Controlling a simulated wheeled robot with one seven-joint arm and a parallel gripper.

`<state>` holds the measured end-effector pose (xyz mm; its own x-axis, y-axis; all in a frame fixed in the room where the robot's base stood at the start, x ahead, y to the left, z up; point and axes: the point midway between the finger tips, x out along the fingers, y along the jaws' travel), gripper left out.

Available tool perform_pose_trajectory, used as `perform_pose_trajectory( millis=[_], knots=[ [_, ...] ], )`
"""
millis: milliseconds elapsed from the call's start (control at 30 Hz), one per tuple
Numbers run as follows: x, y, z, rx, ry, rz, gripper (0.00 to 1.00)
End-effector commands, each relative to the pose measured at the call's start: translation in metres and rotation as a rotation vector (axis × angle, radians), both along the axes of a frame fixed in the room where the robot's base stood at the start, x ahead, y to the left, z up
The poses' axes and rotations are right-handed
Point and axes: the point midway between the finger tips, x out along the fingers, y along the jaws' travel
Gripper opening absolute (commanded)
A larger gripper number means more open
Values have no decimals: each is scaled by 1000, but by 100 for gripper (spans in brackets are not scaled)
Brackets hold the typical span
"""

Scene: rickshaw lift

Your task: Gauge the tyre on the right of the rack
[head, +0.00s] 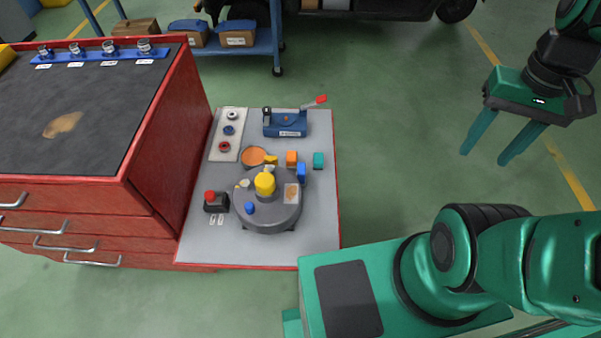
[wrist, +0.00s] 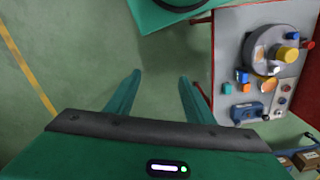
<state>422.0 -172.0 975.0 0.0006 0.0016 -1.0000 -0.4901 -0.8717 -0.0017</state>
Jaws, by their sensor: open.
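My gripper (head: 484,158) is open and empty, held out over the floor to the right of the low table; in the wrist view its two fingers (wrist: 160,78) are spread with bare floor between them. I cannot make out for certain a tyre rack. A blue rail (head: 105,54) with several small metal pieces and white labels stands on the red cabinet. A pale strip (head: 220,148) on the low table carries white, blue and red round pieces in a line. A blue device with a red-tipped lever (head: 286,122) is at the table's back; it also shows in the wrist view (wrist: 246,112).
The low grey table (head: 316,232) holds a round grey turntable (head: 285,219), an orange bowl (head: 253,155), small coloured blocks and a black box with a red button (head: 215,203). The red cabinet (head: 165,150) adjoins its left.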

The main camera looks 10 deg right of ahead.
Motion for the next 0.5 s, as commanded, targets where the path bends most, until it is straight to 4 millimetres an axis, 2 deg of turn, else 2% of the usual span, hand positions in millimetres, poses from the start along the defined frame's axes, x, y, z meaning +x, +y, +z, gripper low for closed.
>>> perform_pose_trajectory(
  millis=[267, 500],
  knots=[
    [69, 13, -20, -47, 14, 347, 48],
    [137, 51, -53, -67, 10, 724, 48]
  ],
)
